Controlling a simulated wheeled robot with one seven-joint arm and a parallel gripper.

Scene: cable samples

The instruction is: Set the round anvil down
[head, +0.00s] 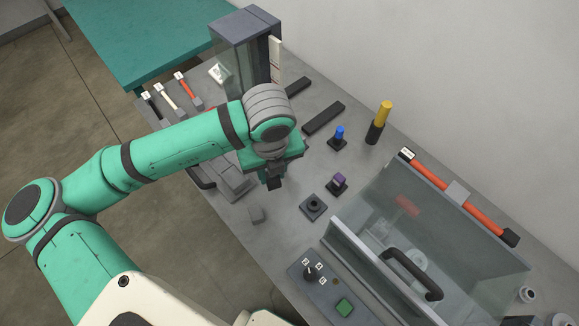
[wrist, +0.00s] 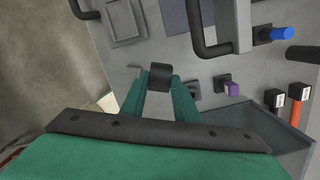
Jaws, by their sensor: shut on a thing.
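My gripper (head: 273,180) is over the bench in the middle of the head view. In the wrist view, my gripper (wrist: 161,88) has its two green fingers shut on a short dark cylinder, the round anvil (wrist: 160,76). The anvil shows only as a dark piece under the gripper in the head view (head: 275,184). It appears to be held above the bench. A black square stand with a round top (head: 314,207) is to the lower right of the gripper. Stands with a purple piece (head: 338,181) and a blue piece (head: 339,134) are farther right.
A clear-walled box with a black handle (head: 412,274) fills the right front. A panel with a green button (head: 344,306) is beside it. A tall grey machine (head: 244,50) stands behind the gripper.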

